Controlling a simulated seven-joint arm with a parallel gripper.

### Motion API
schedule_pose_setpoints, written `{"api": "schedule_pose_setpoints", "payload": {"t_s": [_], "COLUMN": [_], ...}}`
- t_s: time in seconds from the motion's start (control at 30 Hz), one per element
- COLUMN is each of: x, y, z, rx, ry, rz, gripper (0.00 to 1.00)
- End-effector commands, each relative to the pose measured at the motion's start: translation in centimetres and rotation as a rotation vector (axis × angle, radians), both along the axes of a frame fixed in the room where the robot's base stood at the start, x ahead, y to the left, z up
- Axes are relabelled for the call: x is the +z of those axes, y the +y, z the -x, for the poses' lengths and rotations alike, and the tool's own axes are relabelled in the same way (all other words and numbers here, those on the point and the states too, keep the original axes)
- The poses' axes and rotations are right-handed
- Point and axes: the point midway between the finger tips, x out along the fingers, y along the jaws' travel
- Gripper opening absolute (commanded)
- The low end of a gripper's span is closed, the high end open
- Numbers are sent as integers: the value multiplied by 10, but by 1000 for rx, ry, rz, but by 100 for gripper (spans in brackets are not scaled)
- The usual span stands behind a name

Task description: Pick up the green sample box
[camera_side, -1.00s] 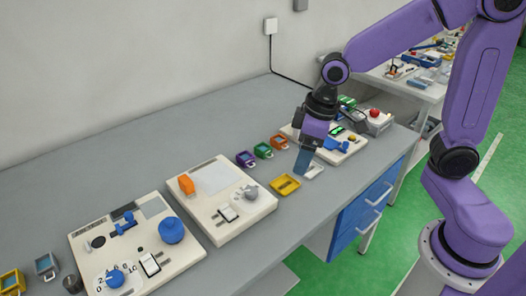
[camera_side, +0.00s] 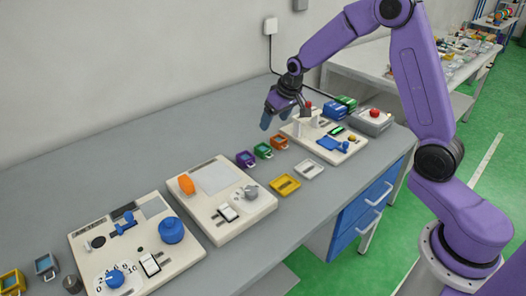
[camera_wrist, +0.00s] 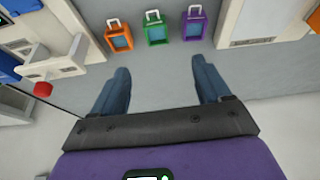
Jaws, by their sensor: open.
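The green sample box (camera_side: 263,150) stands on the grey bench between the purple box (camera_side: 245,159) and the orange box (camera_side: 279,142). In the wrist view the green box (camera_wrist: 155,30) is at the top centre, with its light handle pointing up the picture. The orange box (camera_wrist: 119,36) is left of it and the purple box (camera_wrist: 195,24) is right. My gripper (camera_side: 273,118) is above the bench behind the boxes, fingers pointing down. In the wrist view its blue fingers (camera_wrist: 160,80) are wide apart with nothing between them. The green box lies beyond the fingertips, untouched.
A white device panel (camera_side: 325,140) stands right of the boxes, with a red-topped post close to my gripper. Another panel (camera_side: 222,198) is to their left. Yellow (camera_side: 285,185) and white (camera_side: 309,169) trays lie in front. The bench behind the boxes is clear.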

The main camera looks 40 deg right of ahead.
Motion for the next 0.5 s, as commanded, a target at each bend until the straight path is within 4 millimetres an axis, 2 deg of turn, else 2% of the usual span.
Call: {"api": "schedule_pose_setpoints", "payload": {"t_s": [0.1,0.5], "x": [-20,-78], "y": [0,1], "z": [-7,-31], "rx": [1,0], "ry": [3,2], "rz": [0,0], "gripper": [77,77]}}
